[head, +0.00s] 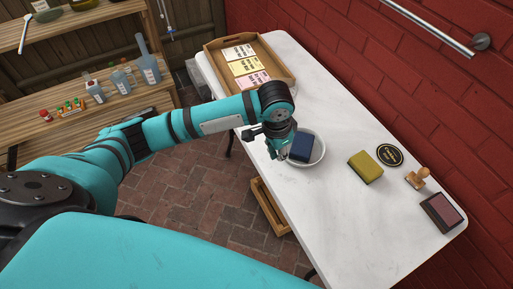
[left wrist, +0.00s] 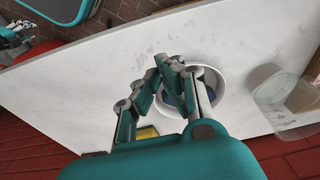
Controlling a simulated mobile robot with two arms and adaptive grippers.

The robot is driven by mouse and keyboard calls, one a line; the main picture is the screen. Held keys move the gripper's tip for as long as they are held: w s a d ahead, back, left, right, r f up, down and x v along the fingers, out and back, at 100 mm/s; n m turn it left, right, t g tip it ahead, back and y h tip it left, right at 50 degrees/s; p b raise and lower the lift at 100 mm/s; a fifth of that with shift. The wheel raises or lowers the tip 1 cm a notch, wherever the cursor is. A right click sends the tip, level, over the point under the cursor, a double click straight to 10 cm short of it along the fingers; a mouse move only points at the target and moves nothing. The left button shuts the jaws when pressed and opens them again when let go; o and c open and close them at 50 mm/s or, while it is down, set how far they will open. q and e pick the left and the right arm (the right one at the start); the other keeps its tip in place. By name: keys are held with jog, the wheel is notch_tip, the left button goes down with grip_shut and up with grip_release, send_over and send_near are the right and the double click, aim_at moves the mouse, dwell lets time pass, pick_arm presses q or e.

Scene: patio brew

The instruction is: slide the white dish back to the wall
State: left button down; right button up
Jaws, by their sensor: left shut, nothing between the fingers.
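The white dish (head: 321,150) is a round bowl on the white table, near the table's left edge and apart from the red brick wall (head: 420,70). A dark blue block (head: 303,148) rests in it. In the left wrist view the dish (left wrist: 221,90) is partly hidden behind my fingers. My left gripper (head: 279,153) is shut and empty at the dish's left side, on the side away from the wall. It points down; I cannot tell whether it touches the rim. Its fingertips also show in the left wrist view (left wrist: 169,65).
A wooden tray (head: 286,72) with cards stands at the far end. A clear container (left wrist: 283,101) shows in the wrist view.

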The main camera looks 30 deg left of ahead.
aim_at(276, 165)
pick_arm(q)
jog(key=a+r+g, duration=0.1)
jog(key=a+r, duration=0.1)
jog(key=a, duration=0.2)
jog(key=shift+y, duration=0.4)
jog(key=f, duration=0.6)
jog(key=s+f+p, duration=0.1)
jog(key=f, duration=0.2)
jog(key=shift+d+f, duration=0.2)
jog(key=w+d, duration=0.2)
jog(key=shift+w+f, duration=0.15)
jog(key=shift+w, duration=0.2)
jog(key=shift+w+d, duration=0.25)
jog(key=shift+w, duration=0.1)
pick_arm(e)
jog(key=shift+a+r, duration=0.25)
jog(key=shift+r, duration=0.75)
